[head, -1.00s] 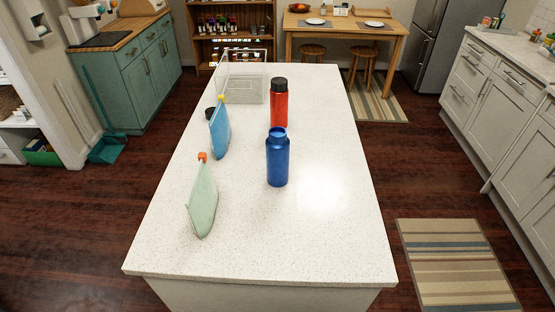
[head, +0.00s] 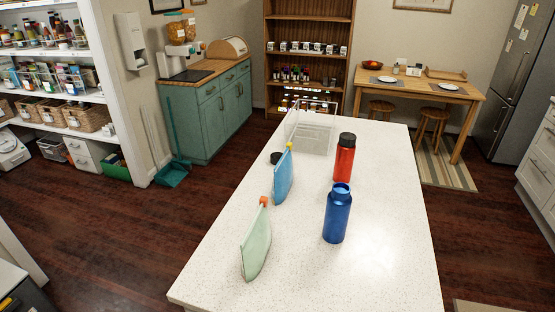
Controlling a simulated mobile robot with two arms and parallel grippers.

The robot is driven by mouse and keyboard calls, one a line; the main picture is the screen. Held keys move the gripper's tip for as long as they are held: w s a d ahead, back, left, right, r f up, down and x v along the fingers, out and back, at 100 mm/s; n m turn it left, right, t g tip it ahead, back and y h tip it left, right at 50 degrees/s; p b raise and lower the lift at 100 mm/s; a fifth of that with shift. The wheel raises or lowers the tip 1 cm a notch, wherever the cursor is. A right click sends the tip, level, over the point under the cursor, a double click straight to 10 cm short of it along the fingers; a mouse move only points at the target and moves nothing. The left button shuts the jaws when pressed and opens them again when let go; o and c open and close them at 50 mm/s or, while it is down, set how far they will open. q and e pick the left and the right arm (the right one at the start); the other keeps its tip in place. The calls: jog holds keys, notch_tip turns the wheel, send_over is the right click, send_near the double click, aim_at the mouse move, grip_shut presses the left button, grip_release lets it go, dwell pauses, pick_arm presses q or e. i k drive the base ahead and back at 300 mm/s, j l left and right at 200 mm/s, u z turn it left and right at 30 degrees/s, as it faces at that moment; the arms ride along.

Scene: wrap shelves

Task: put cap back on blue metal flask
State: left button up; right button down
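The blue metal flask (head: 337,216) stands upright and uncapped on the white island counter (head: 320,275), right of the middle in the head view. A small black round object (head: 276,157), which looks like the cap, lies on the counter at its left edge, partly hidden behind the blue pouch. A red flask (head: 344,160) with a black cap on stands just behind the blue flask. Neither of my grippers shows in the head view.
A blue pouch (head: 284,178) and a green pouch (head: 256,243) stand along the counter's left side. A clear wire-framed bin (head: 312,137) sits at its far end. Floor is open left of the island; stools (head: 433,124) and a dining table (head: 420,89) stand beyond.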

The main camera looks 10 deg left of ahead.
aim_at(339, 200)
jog(key=u, duration=0.75)
jog(key=i+j+u, duration=0.3)
jog(key=j, duration=0.4)
jog(key=i+j+u, duration=0.3)
jog(key=j, duration=0.3)
jog(key=i+j+u, duration=0.35)
jog(key=i+j, duration=0.15)
jog(key=i+j+z, duration=0.1)
jog(key=i+z, duration=0.2)
jog(key=i+j+z, duration=0.3)
jog(key=i, duration=0.25)
jog(key=i+l+z, duration=0.2)
jog(key=i+z, duration=0.25)
jog(key=i+l+z, duration=0.15)
jog(key=z, duration=0.35)
jog(key=i+j+z, duration=0.15)
jog(key=i+z, duration=0.3)
jog(key=i+j+z, duration=0.2)
jog(key=i+z, duration=0.55)
jog(key=z, duration=0.15)
jog(key=i+j+z, duration=0.15)
jog(key=z, duration=0.3)
jog(key=i+j+z, duration=0.2)
jog(key=z, duration=0.2)
jog(key=i+j+z, duration=0.2)
jog(key=z, duration=0.2)
jog(key=i+j+z, duration=0.1)
jog(key=j+z, duration=0.55)
jog(key=z, duration=0.2)
jog(key=i+j, duration=0.05)
